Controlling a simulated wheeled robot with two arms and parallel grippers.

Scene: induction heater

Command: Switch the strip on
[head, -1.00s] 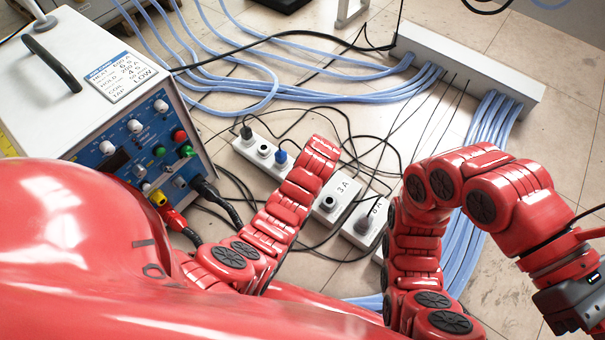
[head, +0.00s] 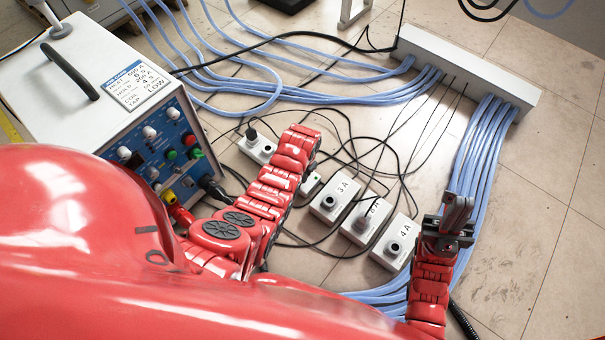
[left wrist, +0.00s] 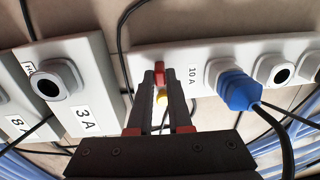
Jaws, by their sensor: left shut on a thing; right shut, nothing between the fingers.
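The white power strip (head: 257,149) lies on the floor, largely hidden behind my left arm in the head view. In the left wrist view the strip (left wrist: 203,52) carries a "10 A" label, a blue plug (left wrist: 238,90) and a red switch (left wrist: 161,70). My left gripper (left wrist: 160,78) has its fingers close together at the strip, with the red switch showing at and between the tips. A small yellow part (left wrist: 161,99) shows between the fingers. The left fingers are hidden in the head view. My right gripper (head: 457,212) is shut and empty, raised at the right.
Three grey-white boxes stand right of the strip, including the 3 A box (head: 334,198) and 4 A box (head: 394,245). Black cables and blue hoses (head: 480,150) cross the floor. The heater unit (head: 110,75) stands at the left. Floor at far right is clear.

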